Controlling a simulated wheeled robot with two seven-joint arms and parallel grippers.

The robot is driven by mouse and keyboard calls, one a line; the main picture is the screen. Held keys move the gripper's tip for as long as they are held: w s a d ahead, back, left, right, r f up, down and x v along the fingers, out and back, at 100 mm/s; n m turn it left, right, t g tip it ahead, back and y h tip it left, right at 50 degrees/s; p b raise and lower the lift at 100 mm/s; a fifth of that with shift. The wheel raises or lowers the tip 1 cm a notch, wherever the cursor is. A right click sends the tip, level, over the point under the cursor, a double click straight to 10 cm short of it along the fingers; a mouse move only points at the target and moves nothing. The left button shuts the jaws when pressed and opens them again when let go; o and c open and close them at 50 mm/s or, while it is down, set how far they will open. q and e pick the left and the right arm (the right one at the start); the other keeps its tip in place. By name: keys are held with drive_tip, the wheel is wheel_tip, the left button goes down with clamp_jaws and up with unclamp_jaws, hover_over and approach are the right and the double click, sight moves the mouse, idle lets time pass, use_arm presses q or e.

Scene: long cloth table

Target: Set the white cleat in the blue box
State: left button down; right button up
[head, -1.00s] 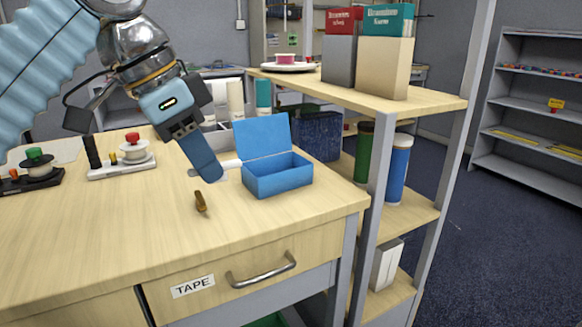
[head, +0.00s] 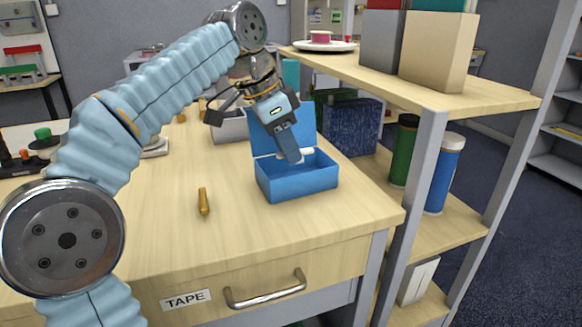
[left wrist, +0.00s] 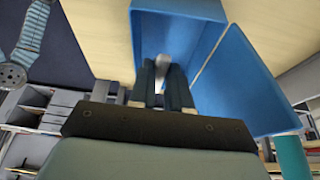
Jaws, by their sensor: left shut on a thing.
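The blue box (head: 298,184) stands on the table near its right edge with its lid tipped up at the back. My left gripper (head: 293,157) points down over the box's opening, its fingertips around rim height. It is shut on the white cleat (head: 306,152), whose pale end shows beside the fingertips. In the left wrist view the cleat (left wrist: 162,60) sits between the two fingers (left wrist: 162,72), with the inside of the blue box (left wrist: 165,32) beyond it. The fingers hide much of the cleat, and I cannot tell whether it touches the box. My right gripper is out of view.
A small brass-coloured piece (head: 203,201) lies on the table left of the box. A grey bin (head: 229,127) stands behind. The wooden shelf unit (head: 440,95) rises close on the right. The table's front is clear above the TAPE drawer (head: 265,285).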

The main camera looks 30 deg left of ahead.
use_arm(q)
drive_tip(key=shift+w+a+f, duration=0.1)
drive_tip(key=shift+w+f, duration=0.35)
drive_tip(key=shift+f, duration=0.2)
drive_tip(key=f, duration=0.2)
drive_tip(key=b, duration=0.1)
drive_tip(key=shift+w+f, duration=0.25)
drive_tip(key=shift+f, duration=0.55)
drive_tip(key=shift+f, duration=0.1)
drive_tip(key=c, duration=1.1)
unclamp_jaws()
drive_tip(key=shift+r, duration=0.25)
drive_tip(key=p+v, duration=0.3)
drive_tip(key=v, duration=0.8)
drive_tip(key=shift+s+a+r, duration=0.15)
drive_tip(key=shift+a+r, duration=0.05)
drive_tip(key=shift+r, duration=0.1)
